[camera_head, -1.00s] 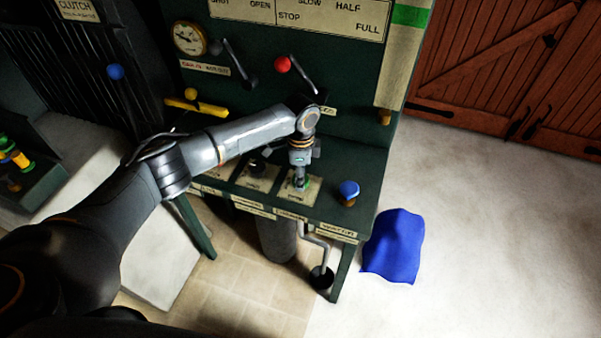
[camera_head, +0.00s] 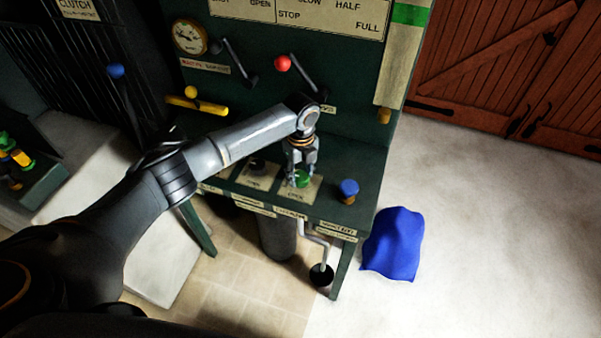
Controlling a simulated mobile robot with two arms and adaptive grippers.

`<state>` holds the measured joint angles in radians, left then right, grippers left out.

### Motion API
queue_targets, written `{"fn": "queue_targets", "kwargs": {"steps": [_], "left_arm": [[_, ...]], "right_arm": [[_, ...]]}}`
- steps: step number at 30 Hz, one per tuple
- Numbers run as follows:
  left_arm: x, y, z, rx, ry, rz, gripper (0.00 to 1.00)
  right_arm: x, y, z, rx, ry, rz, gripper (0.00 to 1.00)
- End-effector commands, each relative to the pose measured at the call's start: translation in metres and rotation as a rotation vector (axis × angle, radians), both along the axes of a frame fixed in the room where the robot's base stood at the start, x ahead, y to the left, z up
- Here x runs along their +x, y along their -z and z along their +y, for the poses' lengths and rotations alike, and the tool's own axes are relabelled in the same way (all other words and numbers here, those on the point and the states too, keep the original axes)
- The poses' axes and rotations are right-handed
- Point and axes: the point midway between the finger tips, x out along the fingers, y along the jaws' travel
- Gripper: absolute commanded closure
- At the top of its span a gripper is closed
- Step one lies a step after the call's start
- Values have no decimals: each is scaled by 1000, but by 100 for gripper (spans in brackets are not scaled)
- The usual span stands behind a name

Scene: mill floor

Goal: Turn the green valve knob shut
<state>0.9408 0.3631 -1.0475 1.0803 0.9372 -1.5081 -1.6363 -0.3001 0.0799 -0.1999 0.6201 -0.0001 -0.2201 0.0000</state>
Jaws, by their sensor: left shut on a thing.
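The green valve knob (camera_head: 303,180) is on a cream label plate on the dark green bench top, in the lower middle of the head view. My left gripper (camera_head: 302,173) points down from above and is shut on the knob, with fingers on either side of it. The fingers hide part of the knob, and its turn angle cannot be read. My right gripper is not in view.
A blue-topped knob (camera_head: 348,190) stands close to the right. A dark knob (camera_head: 257,165) is to the left. Red-ball (camera_head: 282,63) and yellow (camera_head: 191,93) levers are on the panel behind. A blue cloth (camera_head: 394,245) lies on the floor at right.

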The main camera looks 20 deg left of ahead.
Motion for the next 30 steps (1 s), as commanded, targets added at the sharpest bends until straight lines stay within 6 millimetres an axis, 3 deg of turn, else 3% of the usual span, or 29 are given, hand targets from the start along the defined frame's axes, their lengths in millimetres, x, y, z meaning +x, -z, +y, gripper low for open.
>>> {"fn": "queue_targets", "kwargs": {"steps": [12, 28, 29, 30], "left_arm": [[0, 0, -1, -2, 171, 0, 88], [0, 0, -1, -1, 192, 0, 88], [0, 0, -1, -1, 192, 0, 50], [0, 0, -1, -1, 192, 0, 42]], "right_arm": [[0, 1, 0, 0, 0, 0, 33], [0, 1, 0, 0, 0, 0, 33], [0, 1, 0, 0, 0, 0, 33], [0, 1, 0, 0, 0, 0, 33]]}}
